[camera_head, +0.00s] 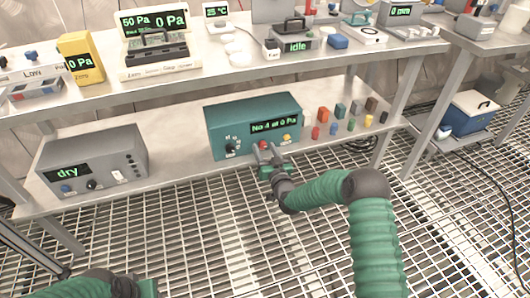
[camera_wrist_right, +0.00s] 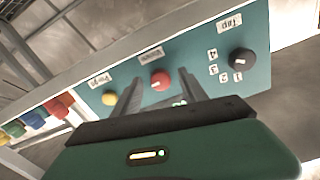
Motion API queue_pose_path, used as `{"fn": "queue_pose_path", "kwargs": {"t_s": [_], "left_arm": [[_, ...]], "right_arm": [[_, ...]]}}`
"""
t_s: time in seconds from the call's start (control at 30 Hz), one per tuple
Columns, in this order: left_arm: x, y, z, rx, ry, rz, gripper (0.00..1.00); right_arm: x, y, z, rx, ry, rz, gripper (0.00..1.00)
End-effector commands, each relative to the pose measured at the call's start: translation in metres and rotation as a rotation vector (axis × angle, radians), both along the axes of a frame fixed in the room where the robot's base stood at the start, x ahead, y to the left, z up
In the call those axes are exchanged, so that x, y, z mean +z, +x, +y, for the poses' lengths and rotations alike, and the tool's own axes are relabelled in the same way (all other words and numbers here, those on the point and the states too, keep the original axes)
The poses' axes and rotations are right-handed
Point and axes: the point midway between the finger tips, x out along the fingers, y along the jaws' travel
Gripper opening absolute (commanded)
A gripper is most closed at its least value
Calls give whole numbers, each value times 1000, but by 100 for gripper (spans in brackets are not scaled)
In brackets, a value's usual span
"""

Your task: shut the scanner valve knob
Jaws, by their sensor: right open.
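The teal scanner box (camera_head: 222,116) sits on the lower shelf, its display reading about "No.4 at 0 Pa". Its front has a black numbered knob (camera_head: 230,147), a red knob (camera_head: 263,144) and a yellow knob (camera_head: 287,137). The right wrist view shows the black (camera_wrist_right: 242,61), red (camera_wrist_right: 160,79) and yellow (camera_wrist_right: 109,98) knobs, with labels too tilted to read surely. My right gripper (camera_head: 267,150) is open at the red knob, one finger on each side in the wrist view; contact is unclear. My left arm shows at the bottom left, its fingers out of frame.
A grey box (camera_head: 120,147) reading "dry" stands left on the lower shelf. Several small coloured blocks (camera_head: 340,111) lie right of the scanner. Instruments crowd the upper bench (camera_head: 210,72), which overhangs behind. The grated floor in front is clear.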

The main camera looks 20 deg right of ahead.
Motion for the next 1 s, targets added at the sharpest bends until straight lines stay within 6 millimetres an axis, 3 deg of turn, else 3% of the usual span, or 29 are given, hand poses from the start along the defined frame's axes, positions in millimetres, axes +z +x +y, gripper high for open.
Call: {"fn": "queue_pose_path", "kwargs": {"t_s": [0.07, 0.47, 1.0], "left_arm": [[0, 0, 0, 0, 0, 0, 36], [0, 0, 0, 0, 0, 0, 36], [8, 0, 0, 0, 0, 0, 36]], "right_arm": [[0, 0, 0, 0, 0, 0, 50], [0, -1, 0, 0, 0, 0, 0], [1, -1, 1, 1, -103, -4, 0]]}}
